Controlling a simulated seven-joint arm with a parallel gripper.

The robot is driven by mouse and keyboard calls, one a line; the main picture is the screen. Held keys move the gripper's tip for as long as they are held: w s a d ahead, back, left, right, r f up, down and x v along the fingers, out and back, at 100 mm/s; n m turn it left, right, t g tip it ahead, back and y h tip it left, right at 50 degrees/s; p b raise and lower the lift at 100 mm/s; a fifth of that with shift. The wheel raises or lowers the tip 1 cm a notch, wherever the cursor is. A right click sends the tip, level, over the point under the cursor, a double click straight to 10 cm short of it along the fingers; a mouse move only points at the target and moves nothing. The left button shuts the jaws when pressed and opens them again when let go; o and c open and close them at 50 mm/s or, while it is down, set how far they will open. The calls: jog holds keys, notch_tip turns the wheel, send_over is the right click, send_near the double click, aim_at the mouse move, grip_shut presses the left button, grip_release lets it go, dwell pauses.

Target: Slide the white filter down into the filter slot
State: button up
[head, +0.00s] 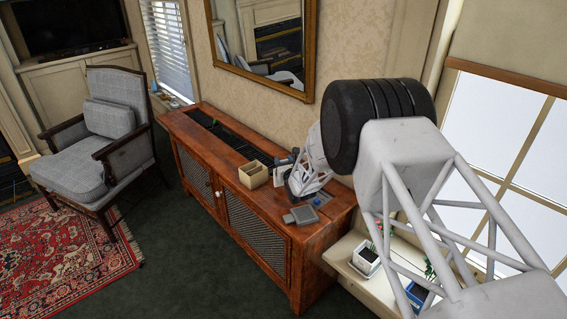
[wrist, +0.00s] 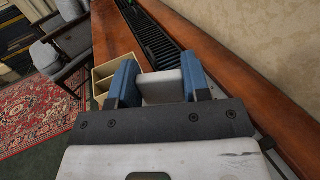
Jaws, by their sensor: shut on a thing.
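My gripper (wrist: 159,68) has two blue fingers, which are shut on the white filter (wrist: 162,87), a pale flat-faced piece between them in the wrist view. In the head view my gripper (head: 287,164) is small and low over the right part of the wooden cabinet top, just right of the beige box. The filter (head: 280,177) shows there only as a pale patch partly covered by my gripper. Its lower edge is hidden, so I cannot tell whether it touches anything. I cannot make out the filter slot for certain in either view.
The beige divided box (head: 253,174) stands left of my gripper, close to the left finger in the wrist view (wrist: 104,80). A dark grille (head: 226,137) runs along the cabinet top (head: 185,122). A small grey object (head: 302,215) lies near the front right. The wall is behind.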

jog(key=shift+w+r, duration=0.1)
jog(key=shift+r, duration=0.05)
jog(key=w+a+r+n+g+y, duration=0.1)
jog(key=w+a+r+n+y, duration=0.15)
jog(key=w, duration=0.35)
jog(key=w+a+r+n+g+y, duration=0.1)
jog(key=w+a+r+y, duration=0.1)
jog(key=w+r, duration=0.25)
jog(key=w+f+n+g+y, duration=0.1)
jog(key=w+f, duration=0.3)
jog(key=f, duration=0.1)
jog(key=shift+w+d+f+g, duration=0.15)
jog(key=shift+w+d+g, duration=0.2)
jog(key=shift+w+g, duration=0.05)
dwell(0.5)
jog(key=shift+y, duration=0.25)
dwell(0.3)
jog(key=shift+f, duration=2.85)
jog(key=shift+f, duration=1.4)
dwell(0.6)
